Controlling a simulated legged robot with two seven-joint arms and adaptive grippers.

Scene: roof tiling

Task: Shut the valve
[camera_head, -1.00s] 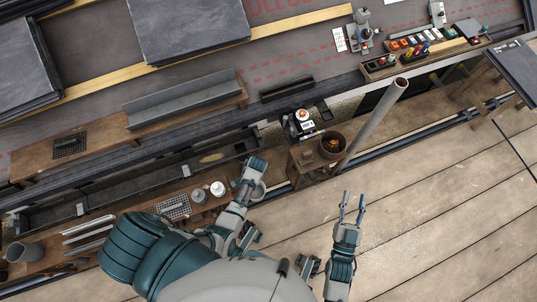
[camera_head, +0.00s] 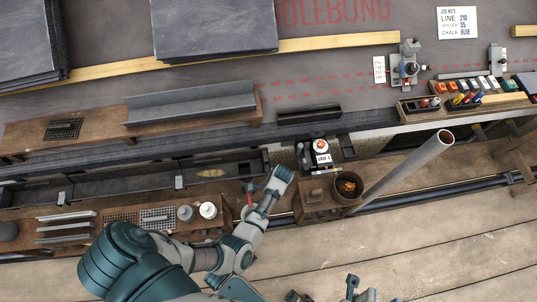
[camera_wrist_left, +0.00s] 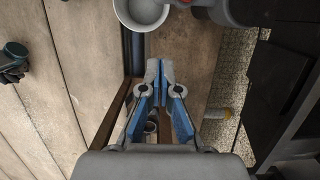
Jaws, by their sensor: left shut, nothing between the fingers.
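No part is clearly recognisable as the valve. A small red handle-like part (camera_head: 251,187) shows just left of my left gripper (camera_head: 282,176) in the head view. A red bit (camera_wrist_left: 181,2) also shows at the top edge of the left wrist view, beside a pale round bowl (camera_wrist_left: 142,12). My left gripper's fingertips (camera_wrist_left: 160,68) are together and empty, apart from the bowl and the red bit. The gripper and arm hide part of the bench there. My right gripper (camera_head: 361,288) is at the bottom edge, partly cut off, its fingers apart.
A labelled device with a red-and-white top (camera_head: 321,149) stands right of my left gripper. A wooden stand (camera_head: 316,197) carries a dark pot (camera_head: 347,187), with a leaning grey pipe (camera_head: 405,165) beside it. White jars (camera_head: 207,210) stand to the left. Floorboards (camera_head: 450,245) are clear at lower right.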

